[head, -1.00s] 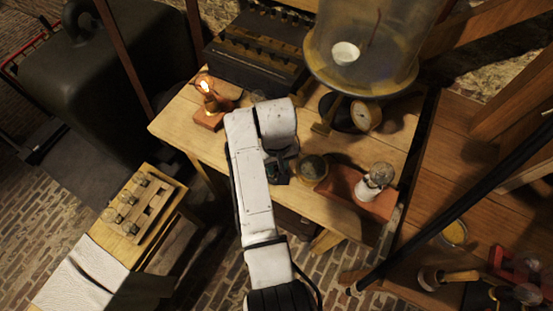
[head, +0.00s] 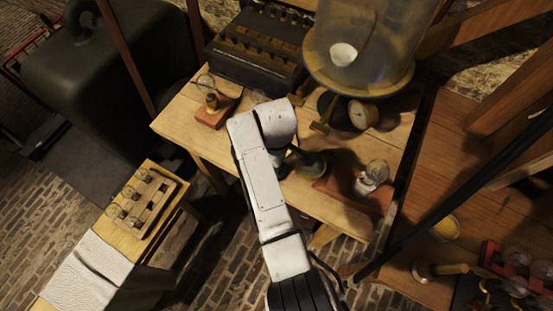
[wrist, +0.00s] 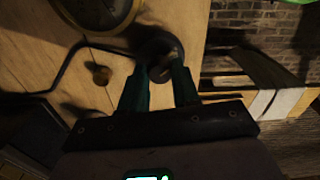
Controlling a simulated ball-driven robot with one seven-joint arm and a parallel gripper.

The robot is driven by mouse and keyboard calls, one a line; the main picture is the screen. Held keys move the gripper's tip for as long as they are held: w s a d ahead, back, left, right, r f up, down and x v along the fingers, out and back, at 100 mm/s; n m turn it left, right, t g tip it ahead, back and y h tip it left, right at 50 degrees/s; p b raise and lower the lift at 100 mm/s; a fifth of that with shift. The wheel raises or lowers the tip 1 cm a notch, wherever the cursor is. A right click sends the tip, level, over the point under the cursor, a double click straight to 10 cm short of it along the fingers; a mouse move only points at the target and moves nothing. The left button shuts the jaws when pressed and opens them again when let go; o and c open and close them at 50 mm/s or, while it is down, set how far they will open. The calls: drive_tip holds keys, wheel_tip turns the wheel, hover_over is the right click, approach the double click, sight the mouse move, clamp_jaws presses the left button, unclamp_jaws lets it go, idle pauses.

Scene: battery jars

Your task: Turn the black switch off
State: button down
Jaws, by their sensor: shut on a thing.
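The black switch (wrist: 155,45) shows in the wrist view as a dark round piece on the wooden table, with a dark cable running from it to the left. My gripper (wrist: 160,75) is shut on the switch, its two teal fingers on either side of the switch's upper part, which is partly hidden between them. In the head view my white arm covers the fingers; a dark round piece (head: 309,165), probably the switch, shows just right of the arm's end. The bulb (head: 206,83) on the reddish-brown base (head: 213,112) at the table's left is unlit.
A second bulb (head: 377,171) stands on the table's right side near a round gauge (head: 362,115). A large glass jar (head: 360,45) and a dark battery box (head: 255,50) stand behind. A small rack (head: 145,205) of jars sits on a lower stand at left.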

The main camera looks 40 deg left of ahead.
drive_tip(key=shift+a+r+n, duration=0.1)
drive_tip(key=shift+n, duration=0.5)
drive_tip(key=c, duration=0.8)
unclamp_jaws()
wheel_tip(320, 180, up, 11)
drive_tip(key=shift+f+b, duration=0.15)
drive_tip(key=shift+b, duration=0.25)
